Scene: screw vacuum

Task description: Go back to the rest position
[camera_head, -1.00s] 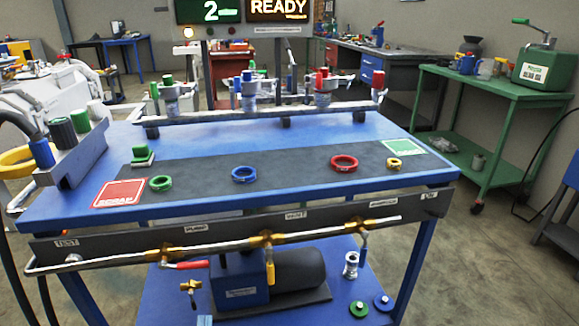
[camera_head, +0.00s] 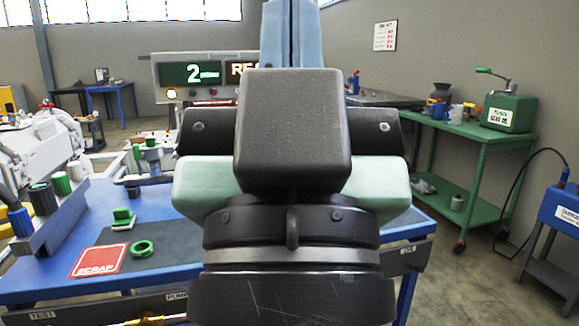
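My arm's end, with my gripper (camera_head: 291,130), fills the middle of the head view, close to the camera. A dark grey block, dark side pieces, pale green parts and a black ringed wrist show. Two light blue upright parts (camera_head: 290,35) rise side by side behind the block and run out of the top edge. I cannot tell whether the gripper is open or shut, and I see nothing held. On the blue bench (camera_head: 25,290) behind, a green ring (camera_head: 142,249) lies beside the red scrap mat (camera_head: 100,261), with a green block (camera_head: 122,218) behind it.
My arm hides the bench's middle and most of its right side. A white machine (camera_head: 35,150) stands at the left. A green table (camera_head: 470,130) with a green pump box (camera_head: 508,113) is at the right. A blue cart (camera_head: 560,215) stands at the right edge. Floor shows between them.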

